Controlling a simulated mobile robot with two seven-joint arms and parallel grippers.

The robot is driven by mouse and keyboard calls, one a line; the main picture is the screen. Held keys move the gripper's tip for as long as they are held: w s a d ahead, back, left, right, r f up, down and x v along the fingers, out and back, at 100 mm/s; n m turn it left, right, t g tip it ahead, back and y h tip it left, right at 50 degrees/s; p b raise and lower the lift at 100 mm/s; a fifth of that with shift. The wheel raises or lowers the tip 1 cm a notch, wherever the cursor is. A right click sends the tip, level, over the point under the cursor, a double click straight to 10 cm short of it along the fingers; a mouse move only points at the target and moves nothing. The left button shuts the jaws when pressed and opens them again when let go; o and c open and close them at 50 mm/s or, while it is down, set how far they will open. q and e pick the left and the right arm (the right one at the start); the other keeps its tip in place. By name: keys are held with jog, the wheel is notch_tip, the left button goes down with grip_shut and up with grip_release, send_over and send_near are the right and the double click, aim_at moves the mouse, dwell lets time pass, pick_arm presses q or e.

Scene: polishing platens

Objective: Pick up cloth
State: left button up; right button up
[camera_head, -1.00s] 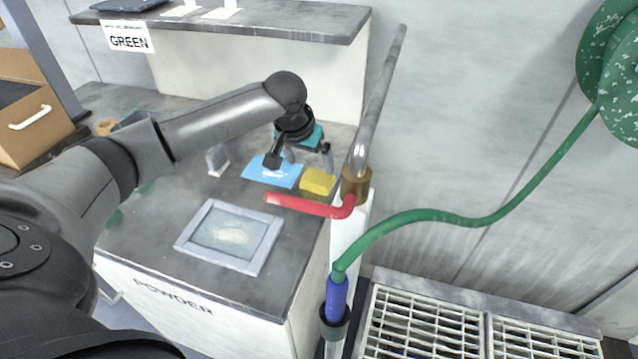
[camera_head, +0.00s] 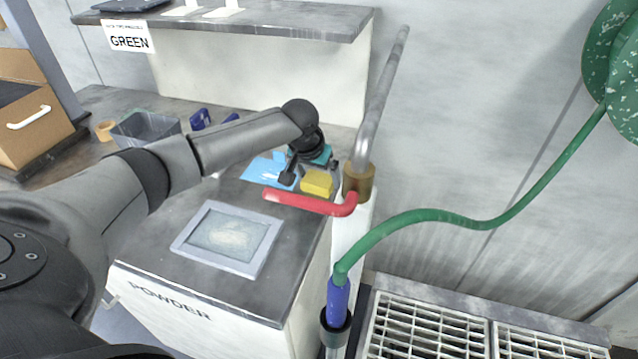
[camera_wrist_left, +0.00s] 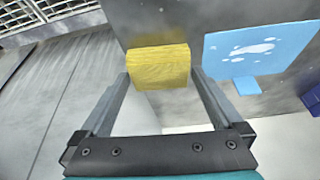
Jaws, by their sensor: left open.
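A yellow block (camera_head: 317,182), which may be the folded cloth, lies on the dark bench top near its right edge. A flat light-blue piece with white marks (camera_head: 262,171) lies to its left; I cannot tell whether it is a cloth or a pack. My left gripper (camera_head: 309,173) is open and empty above the yellow block, partly hiding the blue piece. In the left wrist view, the yellow block (camera_wrist_left: 158,68) shows between the open fingertips (camera_wrist_left: 161,74), and the blue piece (camera_wrist_left: 258,50) is to the right. My right gripper is not in view.
A red handle (camera_head: 310,204) and metal pipe (camera_head: 383,95) stand close by the bench's right edge. A framed tray with powder (camera_head: 183,246) lies at the front. A clear bin (camera_head: 147,128) and dark blue items (camera_head: 200,119) stand behind my arm. A shelf (camera_head: 300,25) overhangs the back.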

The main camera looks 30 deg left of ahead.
aim_at(318, 180)
pick_arm(q)
jog(key=c, duration=1)
jog(key=shift+o, duration=0.2)
notch_tip(318, 180, up, 20)
jog(key=p, duration=0.4)
